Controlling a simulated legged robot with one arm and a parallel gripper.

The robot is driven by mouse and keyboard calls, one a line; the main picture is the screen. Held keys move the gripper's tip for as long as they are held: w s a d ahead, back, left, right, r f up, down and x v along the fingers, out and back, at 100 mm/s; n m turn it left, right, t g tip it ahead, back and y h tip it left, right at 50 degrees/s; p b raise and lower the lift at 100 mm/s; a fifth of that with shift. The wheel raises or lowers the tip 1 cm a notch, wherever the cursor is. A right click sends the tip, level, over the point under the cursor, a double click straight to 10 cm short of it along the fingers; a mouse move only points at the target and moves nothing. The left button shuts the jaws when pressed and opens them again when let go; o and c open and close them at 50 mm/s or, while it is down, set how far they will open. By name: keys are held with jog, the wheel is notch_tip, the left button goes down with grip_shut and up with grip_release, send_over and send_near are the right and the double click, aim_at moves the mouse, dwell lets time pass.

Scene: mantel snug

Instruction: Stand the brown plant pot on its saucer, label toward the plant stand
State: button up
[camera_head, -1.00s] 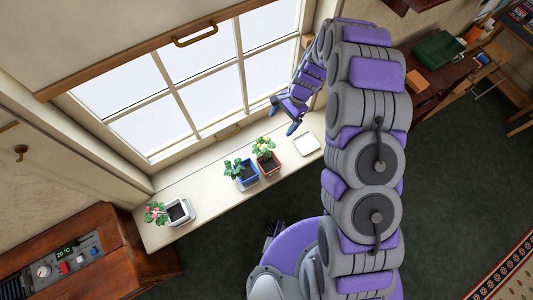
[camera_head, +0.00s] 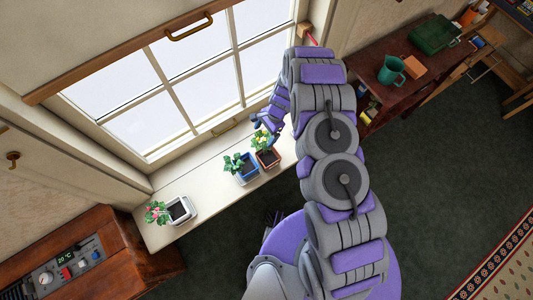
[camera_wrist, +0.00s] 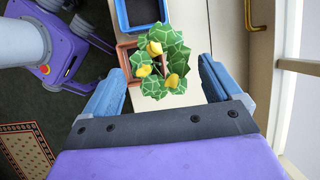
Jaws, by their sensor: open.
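The brown plant pot (camera_head: 269,160), with a yellow-flowered plant, stands upright on the white windowsill beside the blue pot. In the wrist view the pot (camera_wrist: 123,52) is partly covered by its leaves. My gripper (camera_head: 265,122) is open above and behind the plant, close to its leaves. In the wrist view my gripper (camera_wrist: 158,85) has its two blue fingers apart, with the foliage showing between and beyond them; nothing is held. I cannot see the label. The saucer is not visible now; my arm covers that part of the sill. I cannot identify the plant stand.
A blue pot (camera_head: 242,174) stands close beside the brown pot. A white pot (camera_head: 180,210) with pink flowers is farther left on the windowsill (camera_head: 212,190). The window is behind. A green mug (camera_head: 391,69) and orange block (camera_head: 413,67) sit on the dark red table at right.

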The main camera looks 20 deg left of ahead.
aim_at(261, 142)
jog(key=shift+s+a+f, duration=0.15)
jog(key=shift+a+f, duration=0.35)
jog(key=shift+f, duration=0.2)
jog(key=shift+s+d+f, duration=0.15)
jog(key=shift+d+f, duration=0.05)
jog(key=shift+f, duration=0.25)
jog(key=f, duration=0.1)
jog(key=f+b, duration=0.1)
jog(key=f, duration=0.1)
jog(key=shift+s, duration=0.35)
jog(key=shift+s+a+f, duration=0.1)
jog(key=shift+f, duration=0.25)
jog(key=shift+a, duration=0.4)
jog(key=shift+c, duration=1.2)
jog(key=shift+d, duration=0.35)
jog(key=c, duration=0.6)
jog(key=shift+a, duration=0.3)
jog(key=c, duration=0.6)
jog(key=shift+d, duration=0.1)
grip_shut()
